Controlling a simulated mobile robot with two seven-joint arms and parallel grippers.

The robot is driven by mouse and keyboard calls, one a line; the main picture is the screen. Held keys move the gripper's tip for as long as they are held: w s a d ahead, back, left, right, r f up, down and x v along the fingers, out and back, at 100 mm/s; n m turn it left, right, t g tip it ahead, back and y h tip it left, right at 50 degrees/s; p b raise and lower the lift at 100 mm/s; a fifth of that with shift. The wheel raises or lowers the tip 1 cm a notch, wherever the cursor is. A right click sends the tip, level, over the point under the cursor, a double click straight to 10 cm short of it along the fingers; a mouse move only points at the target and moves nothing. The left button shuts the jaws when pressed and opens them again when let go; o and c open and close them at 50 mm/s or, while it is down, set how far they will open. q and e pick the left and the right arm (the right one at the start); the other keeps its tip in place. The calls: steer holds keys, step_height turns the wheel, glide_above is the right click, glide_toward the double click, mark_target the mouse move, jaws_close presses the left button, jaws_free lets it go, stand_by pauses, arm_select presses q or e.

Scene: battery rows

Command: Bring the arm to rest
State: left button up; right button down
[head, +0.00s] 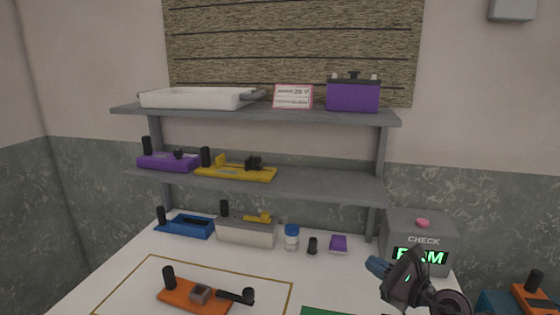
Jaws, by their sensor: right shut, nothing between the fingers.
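My right gripper (384,268) shows at the lower right, above the white table and in front of the grey check box. Its fingers are shut with nothing between them. It points to the left and stands apart from the things on the table. My left gripper is out of view. An orange device (190,293) with black posts lies inside a tan outline at the table's front left.
A grey box (428,228) with a pink button and a green lit display stands at the table's right. Blue and beige trays, a blue-capped jar (291,238) and small items line the back. Shelves (260,114) rise behind. Another orange device (535,297) lies at far right.

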steer(key=s+d+f+m+t+h, duration=0.1)
steer(key=s+d+f+m+h, duration=0.3)
steer(key=m, duration=0.8)
steer(key=s+d+m+h, duration=0.2)
steer(key=s+m+h, duration=0.45)
steer(key=m, duration=0.45)
steer(key=s+d+f+m+t+h, duration=0.15)
steer(key=s+d+m+h, duration=0.35)
steer(key=m, duration=0.7)
steer(key=s+a+f+m+g+y, duration=0.2)
steer(key=s+f+m+g, duration=0.4)
steer(key=s, duration=0.4)
steer(key=s+a+f+m+g+y, duration=0.15)
steer(key=s+f+m+g, duration=0.25)
steer(key=s+m+g, duration=0.45)
steer(key=w+f+n+t, duration=0.2)
steer(key=w+f+t, duration=0.3)
steer(key=f+t, duration=0.4)
steer(key=shift+w+a+f+t, duration=0.15)
steer(key=shift+a+f+t, duration=0.3)
steer(key=shift+f, duration=0.25)
